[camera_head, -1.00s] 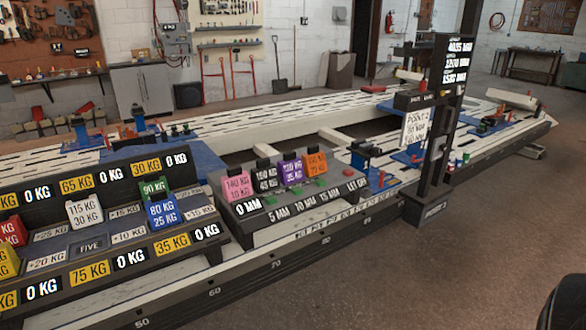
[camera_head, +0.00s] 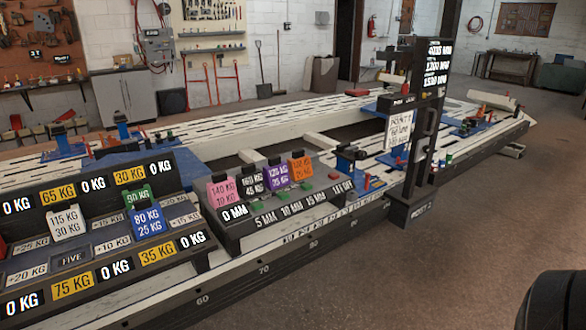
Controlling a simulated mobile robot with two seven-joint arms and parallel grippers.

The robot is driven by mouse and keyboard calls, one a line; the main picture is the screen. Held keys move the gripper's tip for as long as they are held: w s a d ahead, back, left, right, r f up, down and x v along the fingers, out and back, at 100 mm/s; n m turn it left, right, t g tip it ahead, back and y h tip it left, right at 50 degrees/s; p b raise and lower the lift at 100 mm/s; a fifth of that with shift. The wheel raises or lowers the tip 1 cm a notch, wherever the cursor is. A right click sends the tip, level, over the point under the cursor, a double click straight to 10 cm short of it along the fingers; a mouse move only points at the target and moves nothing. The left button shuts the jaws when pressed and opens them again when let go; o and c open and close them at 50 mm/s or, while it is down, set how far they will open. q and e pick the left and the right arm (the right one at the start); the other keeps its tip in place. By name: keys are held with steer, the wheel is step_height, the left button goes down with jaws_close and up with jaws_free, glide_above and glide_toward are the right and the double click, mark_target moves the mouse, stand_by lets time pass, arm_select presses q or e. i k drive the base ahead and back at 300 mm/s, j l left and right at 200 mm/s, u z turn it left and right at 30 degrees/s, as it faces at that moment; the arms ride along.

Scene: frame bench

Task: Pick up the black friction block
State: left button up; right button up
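The black friction block (camera_head: 252,179) stands upright on the dark console, with white figures on its face that are hard to read. It is in a row between the pink block (camera_head: 222,190) on its left and the purple block (camera_head: 278,175) on its right. The orange block (camera_head: 301,166) is at the right end of the row. Neither of my grippers shows in the head view. A dark rounded shape at the lower right looks like part of my own arm, with no fingers showing.
A sloped console (camera_head: 28,272) with weight labels holds white (camera_head: 67,223), green (camera_head: 138,194) and blue (camera_head: 147,226) blocks. Both consoles sit on the long slotted bench (camera_head: 232,282). A tall black post (camera_head: 414,160) stands right of the row. Floor at front right is clear.

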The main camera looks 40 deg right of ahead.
mark_target(250, 182)
steer(key=i+l+u, duration=0.1)
steer(key=i+l, duration=0.4)
steer(key=l, duration=0.15)
steer(key=i+l+u, duration=0.15)
steer(key=i+l, duration=0.3)
steer(key=l, duration=0.3)
steer(key=i+l+u, duration=0.25)
steer(key=i+l, duration=0.65)
steer(key=l, duration=0.1)
